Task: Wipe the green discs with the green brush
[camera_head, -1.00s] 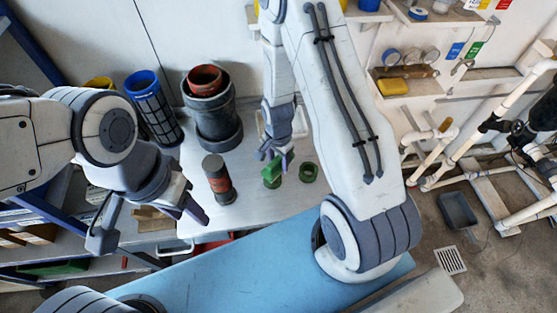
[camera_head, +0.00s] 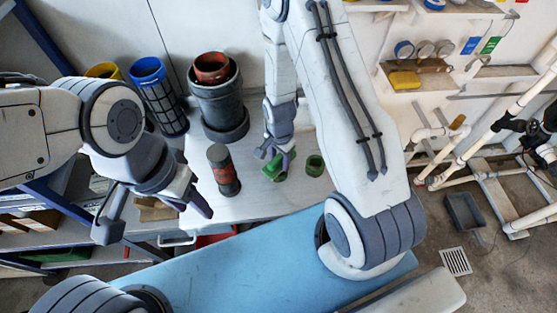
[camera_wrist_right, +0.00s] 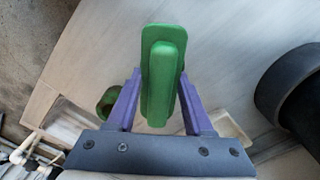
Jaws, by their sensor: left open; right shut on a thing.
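The green brush (camera_head: 273,168) is held in my right gripper (camera_head: 276,155) above the pale bench top. In the right wrist view the brush (camera_wrist_right: 163,75) stands between the purple fingers of the gripper (camera_wrist_right: 160,100). One green disc (camera_head: 315,165), ring-like with a dark centre, lies on the bench just right of the brush. It seems to be the green ring partly behind a finger in the wrist view (camera_wrist_right: 107,101). Another green disc appears mostly hidden under the brush; I cannot tell whether they touch. My left gripper (camera_head: 155,222) is open and empty, left of the bench's front.
A dark cylinder with a red band (camera_head: 223,170) stands left of the brush. A large grey pot (camera_head: 220,108) and a blue-rimmed mesh cylinder (camera_head: 160,97) stand behind. A pale tray (camera_wrist_right: 232,128) lies near the brush. The bench front between my arms is clear.

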